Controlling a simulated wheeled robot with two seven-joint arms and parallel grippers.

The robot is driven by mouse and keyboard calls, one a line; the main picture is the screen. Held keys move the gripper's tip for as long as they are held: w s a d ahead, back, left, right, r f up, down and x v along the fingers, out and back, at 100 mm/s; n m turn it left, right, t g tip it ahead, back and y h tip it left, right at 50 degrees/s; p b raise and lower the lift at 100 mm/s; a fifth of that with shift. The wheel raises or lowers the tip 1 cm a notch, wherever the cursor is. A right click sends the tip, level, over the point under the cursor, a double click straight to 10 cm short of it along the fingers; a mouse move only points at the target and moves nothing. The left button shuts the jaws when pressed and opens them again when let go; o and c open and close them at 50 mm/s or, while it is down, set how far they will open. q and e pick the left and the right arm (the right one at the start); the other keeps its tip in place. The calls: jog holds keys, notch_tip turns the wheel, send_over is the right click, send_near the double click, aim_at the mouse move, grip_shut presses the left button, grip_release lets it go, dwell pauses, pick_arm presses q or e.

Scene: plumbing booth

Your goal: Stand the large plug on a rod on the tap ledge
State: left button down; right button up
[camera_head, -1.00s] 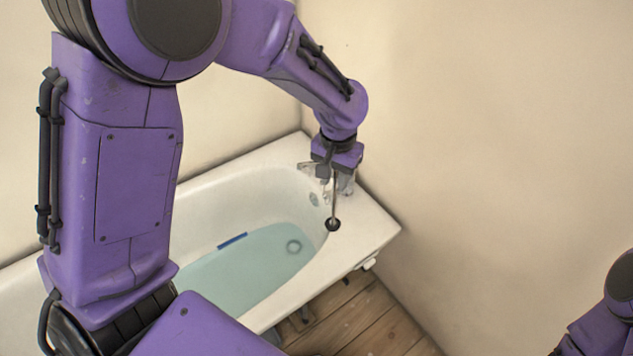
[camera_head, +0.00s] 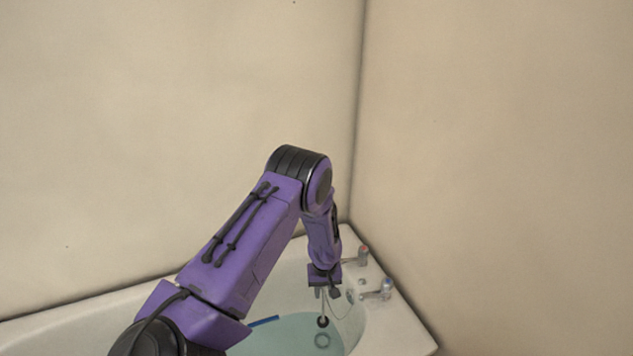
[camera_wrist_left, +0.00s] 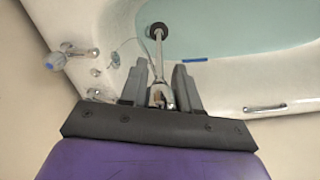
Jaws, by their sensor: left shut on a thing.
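The large plug (camera_head: 323,322) is a dark round disc at the lower end of a thin metal rod. My left gripper (camera_head: 322,289) is shut on the rod's upper end, and the plug hangs below it against the blue water of the tub. In the left wrist view the plug (camera_wrist_left: 158,30) shows beyond the fingers (camera_wrist_left: 160,88), with a thin chain or cord near it. The tap ledge (camera_head: 397,328) is the white tub end at the right, beside the gripper. My right gripper is not in view.
A blue strip (camera_head: 264,321) lies at the water's edge. Walls close the corner behind.

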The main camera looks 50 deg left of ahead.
pick_arm(q)
jog(key=w+d+f+b, duration=0.2)
jog(key=w+d+b, duration=0.8)
jog(key=w, duration=0.1)
jog(key=w+d+f+b, duration=0.2)
jog(key=w+d+b, duration=0.8)
jog(key=w+b, duration=0.1)
jog(key=shift+w+d+f+n, duration=0.15)
jog(key=shift+w+d+n, duration=0.05)
jog(key=shift+d+n, duration=0.1)
dwell(1.2)
jog(key=shift+f+b, duration=0.15)
jog(key=shift+b, duration=0.15)
dwell(0.3)
jog(key=c, duration=0.7)
grip_release()
jog(key=shift+c, duration=0.2)
